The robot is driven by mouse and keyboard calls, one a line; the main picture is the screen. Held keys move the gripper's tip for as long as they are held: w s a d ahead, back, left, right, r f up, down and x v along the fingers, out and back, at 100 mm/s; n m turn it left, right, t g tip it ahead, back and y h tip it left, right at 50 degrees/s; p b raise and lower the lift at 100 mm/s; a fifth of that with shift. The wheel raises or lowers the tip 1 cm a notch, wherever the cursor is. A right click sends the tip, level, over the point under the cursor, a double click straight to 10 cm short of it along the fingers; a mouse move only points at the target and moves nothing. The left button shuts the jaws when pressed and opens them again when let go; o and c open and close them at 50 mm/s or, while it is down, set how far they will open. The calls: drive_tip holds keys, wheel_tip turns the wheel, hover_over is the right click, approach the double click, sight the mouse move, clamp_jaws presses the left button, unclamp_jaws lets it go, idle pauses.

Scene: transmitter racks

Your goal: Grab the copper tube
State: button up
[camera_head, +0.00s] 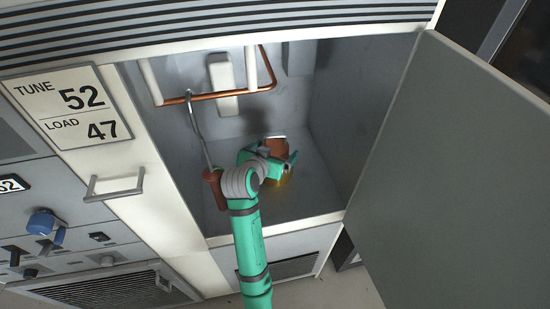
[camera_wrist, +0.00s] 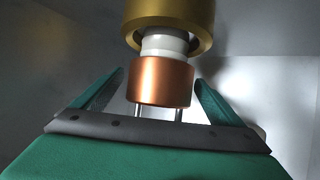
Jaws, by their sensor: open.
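The copper tube (camera_wrist: 160,82) is a short, shiny copper cylinder in the middle of the wrist view. A white ring and a wide brass-coloured collar adjoin it above, and two thin metal pins show below it. My gripper (camera_wrist: 160,88) is open, with one green finger on each side of the tube and visible gaps between. In the head view my gripper (camera_head: 279,158) is inside the open cabinet, at the copper tube (camera_head: 276,145), and partly hides it. Whether the tube lies fully between the fingertips in depth is hard to tell.
A bent copper pipe (camera_head: 224,95) runs on white posts in the upper cabinet. A metal hook rod with a red-brown handle (camera_head: 213,190) hangs from it, close left of my arm. The open grey door (camera_head: 455,175) bounds the right. The cabinet floor (camera_head: 315,185) right of my gripper is clear.

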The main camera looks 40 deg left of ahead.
drive_tip(key=c, duration=1.9)
drive_tip(key=shift+r, duration=0.2)
drive_tip(key=shift+c, duration=1.2)
